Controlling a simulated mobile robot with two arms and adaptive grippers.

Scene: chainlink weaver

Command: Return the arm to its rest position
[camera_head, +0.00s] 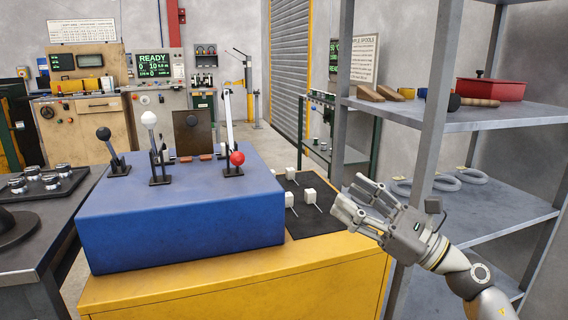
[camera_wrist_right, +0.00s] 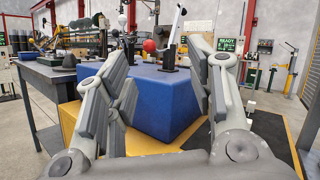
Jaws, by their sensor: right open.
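My right gripper (camera_head: 362,204) is open and empty in the head view. It hangs in the air in front of the grey shelf unit, to the right of the blue box. In the right wrist view its fingers (camera_wrist_right: 162,95) stand wide apart with nothing between them. The blue box (camera_head: 180,220) carries several levers with black, white and red knobs. The red knob (camera_head: 237,158) also shows in the wrist view (camera_wrist_right: 150,46), beyond the fingers. My left gripper is in neither view.
The blue box sits on a yellow cabinet (camera_head: 240,285). A black mat (camera_head: 315,222) with small white blocks lies to its right. The grey shelf unit (camera_head: 480,118) holds a red pan (camera_head: 491,89) and grey rings. A dark table (camera_head: 40,240) stands left.

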